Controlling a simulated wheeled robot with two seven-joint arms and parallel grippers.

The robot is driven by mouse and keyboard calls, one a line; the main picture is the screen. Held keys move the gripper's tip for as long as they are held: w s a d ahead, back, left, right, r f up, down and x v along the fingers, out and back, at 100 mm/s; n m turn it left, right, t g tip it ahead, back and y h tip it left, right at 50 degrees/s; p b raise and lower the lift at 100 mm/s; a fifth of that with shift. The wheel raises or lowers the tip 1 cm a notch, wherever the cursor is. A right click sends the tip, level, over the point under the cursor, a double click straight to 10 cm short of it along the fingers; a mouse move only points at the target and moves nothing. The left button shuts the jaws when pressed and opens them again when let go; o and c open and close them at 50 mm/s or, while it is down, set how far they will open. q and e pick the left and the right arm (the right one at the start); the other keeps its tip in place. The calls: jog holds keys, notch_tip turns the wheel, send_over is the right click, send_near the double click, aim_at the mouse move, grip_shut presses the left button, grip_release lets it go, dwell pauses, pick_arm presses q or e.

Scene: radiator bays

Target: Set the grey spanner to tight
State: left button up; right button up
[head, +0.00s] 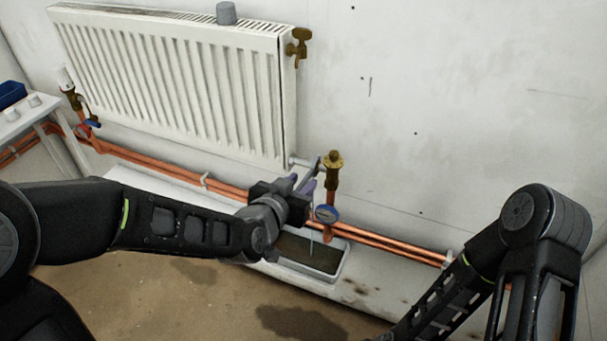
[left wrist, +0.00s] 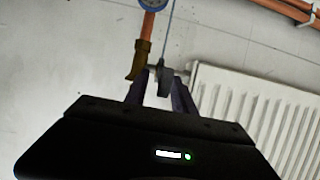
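The grey spanner (left wrist: 165,82) shows in the left wrist view at the pipe joint beside the brass valve (left wrist: 138,60), its thin handle running up past the blue gauge. In the head view its head is mostly hidden by my left gripper (head: 308,182); a thin pale line below seems to be its handle (head: 311,243). My left gripper is at the radiator's lower right connection. In the left wrist view the fingers (left wrist: 162,85) stand apart on either side of the spanner's head, with gaps visible. My right gripper is out of view; only that arm shows, lower right.
A white radiator (head: 170,85) hangs on the wall, with a grey cup-like object (head: 226,13) on top. A brass valve (head: 333,162) and a blue gauge (head: 326,213) are close to my left gripper. Copper pipes (head: 380,239) run along the wall above a tray (head: 342,268).

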pick_arm(q)
jog(key=shift+x, duration=1)
grip_shut()
dwell(0.8)
